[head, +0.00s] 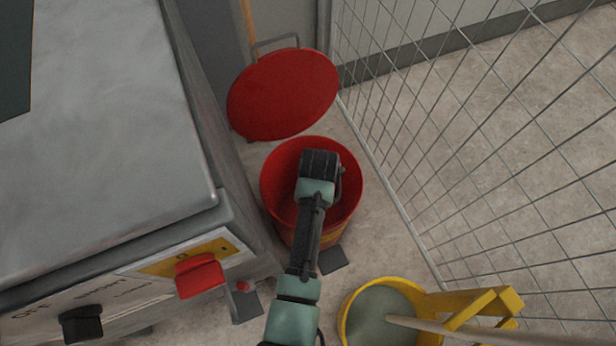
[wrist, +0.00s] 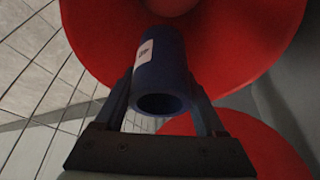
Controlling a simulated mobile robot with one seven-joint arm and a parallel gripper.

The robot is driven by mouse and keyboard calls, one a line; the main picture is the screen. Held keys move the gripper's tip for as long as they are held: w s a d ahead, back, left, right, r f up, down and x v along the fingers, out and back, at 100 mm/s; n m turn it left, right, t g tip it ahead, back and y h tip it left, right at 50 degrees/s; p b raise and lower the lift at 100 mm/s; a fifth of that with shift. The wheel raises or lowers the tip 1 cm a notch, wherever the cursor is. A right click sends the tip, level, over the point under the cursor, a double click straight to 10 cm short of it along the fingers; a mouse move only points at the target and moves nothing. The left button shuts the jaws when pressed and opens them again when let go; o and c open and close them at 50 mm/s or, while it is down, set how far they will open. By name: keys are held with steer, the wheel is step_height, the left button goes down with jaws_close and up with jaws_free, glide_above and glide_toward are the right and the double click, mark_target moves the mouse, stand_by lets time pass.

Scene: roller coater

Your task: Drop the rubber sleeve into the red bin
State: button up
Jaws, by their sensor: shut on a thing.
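The rubber sleeve (wrist: 160,72) is a dark blue hollow tube with a small white label, seen in the wrist view. My gripper (wrist: 161,88) is shut on it, one finger on each side. The red bin (head: 350,200) is an open round bin in the middle of the head view. My gripper (head: 319,165) is over the bin's mouth in that view and hides the sleeve. In the wrist view the red bin (wrist: 95,45) shows behind the sleeve. I cannot tell how far the sleeve is above or below the rim.
A round red lid (head: 283,95) stands tilted open behind the bin. A grey machine (head: 100,130) with a red switch (head: 199,275) is close on the left. A wire mesh fence (head: 450,150) runs on the right. A yellow bucket (head: 345,315) with a handle stands at the front.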

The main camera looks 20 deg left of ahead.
steer(key=shift+f+b, duration=0.3)
steer(key=shift+f, duration=0.3)
steer(key=o, duration=1.5)
steer(key=shift+r, duration=0.1)
steer(key=p+v, duration=0.6)
steer(key=v, duration=0.6)
steer(key=shift+s+r+p, duration=0.25)
steer(key=shift+r+p, duration=0.1)
